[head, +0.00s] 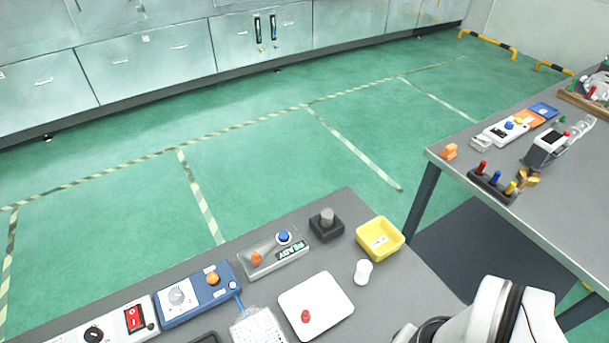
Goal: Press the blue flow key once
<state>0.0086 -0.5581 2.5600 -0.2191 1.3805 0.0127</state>
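A round blue key (284,237) sits on top of a light grey control box (262,262) on the near bench. An orange knob (257,257) stands on the same box, left of the key. I cannot read any flow label. Another small blue button (509,126) shows on a white device on the right bench. My gripper is out of the frame; only a white part of my arm shows at the bottom right, apart from the grey box.
Around the grey box stand a dark block with a grey knob (327,224), a yellow bin (380,239), a white cylinder (363,271), a white plate with a red peg (306,317), and a blue box with an orange knob (199,296). The right bench (560,235) holds coloured levers (495,179).

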